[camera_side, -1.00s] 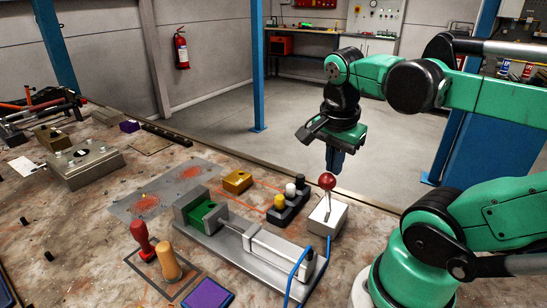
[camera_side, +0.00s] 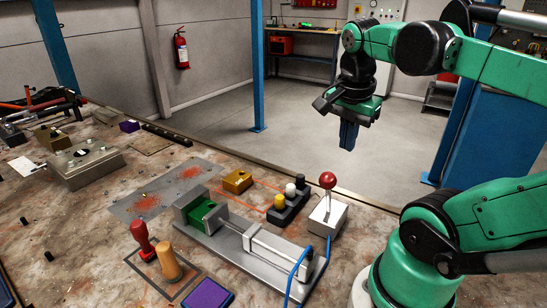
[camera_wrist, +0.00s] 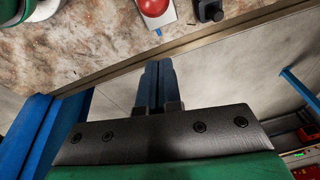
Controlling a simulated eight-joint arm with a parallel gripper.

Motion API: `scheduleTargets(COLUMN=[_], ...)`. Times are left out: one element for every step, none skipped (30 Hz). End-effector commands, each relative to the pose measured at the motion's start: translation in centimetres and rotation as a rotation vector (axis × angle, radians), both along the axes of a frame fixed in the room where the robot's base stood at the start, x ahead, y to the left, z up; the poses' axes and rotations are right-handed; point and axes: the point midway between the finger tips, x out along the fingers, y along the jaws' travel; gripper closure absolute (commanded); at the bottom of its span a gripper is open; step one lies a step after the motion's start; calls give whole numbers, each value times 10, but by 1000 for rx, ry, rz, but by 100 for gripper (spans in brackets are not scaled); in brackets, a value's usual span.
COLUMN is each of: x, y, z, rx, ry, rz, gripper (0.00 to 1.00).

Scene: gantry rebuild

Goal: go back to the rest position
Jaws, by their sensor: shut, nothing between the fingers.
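My gripper (camera_side: 348,135) hangs in the air past the far edge of the table, above and to the right of the red-knobbed lever. Its blue fingers point down and are together, with nothing between them. The fingers also show in the wrist view (camera_wrist: 157,85), where the table edge lies beyond them. The rest position itself is not marked in any view.
The red-knobbed lever (camera_side: 328,182) stands upright on its white box near the table's far edge. A grey vise-like fixture (camera_side: 262,250), a block with yellow, white and black knobs (camera_side: 287,208) and two stamps (camera_side: 168,262) stand nearby. Air around my gripper looks clear.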

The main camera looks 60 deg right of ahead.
Motion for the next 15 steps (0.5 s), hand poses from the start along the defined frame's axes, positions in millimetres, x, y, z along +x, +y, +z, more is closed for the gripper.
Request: scheduleTargets(x=[0, -1, -1, -1, -1, -2, -2, -2, -2, -3, -3, -3, -3, -3, -4], y=[6, 9, 13, 16, 20, 24, 28, 31, 35, 38, 41, 44, 46, 48, 50], z=[6, 10, 16, 20, 24, 30, 35, 39, 44, 48, 52, 56, 59, 61, 64], rx=[0, -1, -1, -1, -1, -1, -1, -1, -2, -1, -1, -1, -2, -2, -2], ry=[1, 1, 1, 0, 0, 1, 0, 1, 1, 0, 2, 1, 2, 1, 1], rz=[7, 6, 8, 7, 7, 8, 7, 8, 8, 6, 7, 6, 6, 4, 4], gripper=[100, 100, 100, 100, 100, 100, 100, 100, 100, 100, 100, 100, 100, 100, 100])
